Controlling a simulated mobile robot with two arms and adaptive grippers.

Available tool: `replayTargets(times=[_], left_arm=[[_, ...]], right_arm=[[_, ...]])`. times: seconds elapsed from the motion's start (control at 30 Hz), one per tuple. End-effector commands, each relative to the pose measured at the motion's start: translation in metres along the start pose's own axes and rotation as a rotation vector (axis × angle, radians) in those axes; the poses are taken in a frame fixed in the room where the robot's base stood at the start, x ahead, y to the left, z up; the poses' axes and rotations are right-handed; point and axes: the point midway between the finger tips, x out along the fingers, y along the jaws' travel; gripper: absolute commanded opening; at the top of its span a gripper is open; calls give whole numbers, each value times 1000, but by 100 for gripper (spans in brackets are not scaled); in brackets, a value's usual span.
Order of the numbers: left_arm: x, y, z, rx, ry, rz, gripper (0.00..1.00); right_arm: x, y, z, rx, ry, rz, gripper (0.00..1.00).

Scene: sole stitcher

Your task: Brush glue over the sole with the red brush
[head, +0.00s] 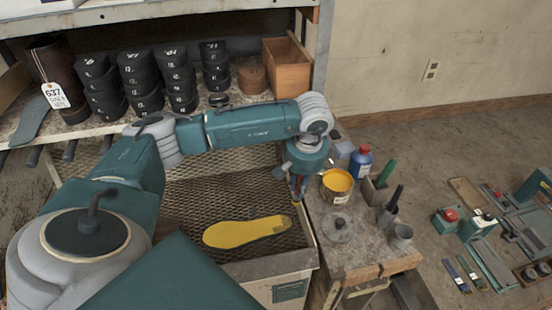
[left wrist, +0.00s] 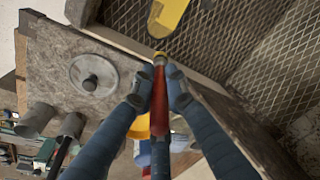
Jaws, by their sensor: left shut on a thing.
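The yellow sole (head: 248,232) lies flat on the mesh floor of the metal tray (head: 272,266). Its tip also shows at the top of the left wrist view (left wrist: 166,14). My left gripper (head: 297,184) points down over the right edge of the tray, between the sole and the glue can. In the left wrist view my left gripper (left wrist: 160,88) is shut on the red brush (left wrist: 160,108), whose tip points toward the sole and looks apart from it. The open can of yellow glue (head: 337,184) stands on the bench to the right. My right gripper is in neither view.
The bench (head: 338,247) holds a round lid (head: 337,228), a blue bottle (head: 361,161) and metal cups with tools (head: 388,212). A shelf with black stacked forms (head: 140,82) is behind. The mesh around the sole is clear.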

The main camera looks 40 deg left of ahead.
Motion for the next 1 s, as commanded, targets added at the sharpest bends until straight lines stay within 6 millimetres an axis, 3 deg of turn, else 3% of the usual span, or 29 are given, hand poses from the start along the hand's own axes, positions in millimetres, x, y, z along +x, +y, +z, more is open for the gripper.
replayTargets(times=[0.33,0.63,1.0], left_arm=[[-1,0,0,-1,-12,-3,0],[0,0,0,-2,-207,-49,0],[0,1,1,5,-219,-51,0]], right_arm=[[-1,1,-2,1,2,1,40],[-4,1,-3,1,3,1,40],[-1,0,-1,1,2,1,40]])
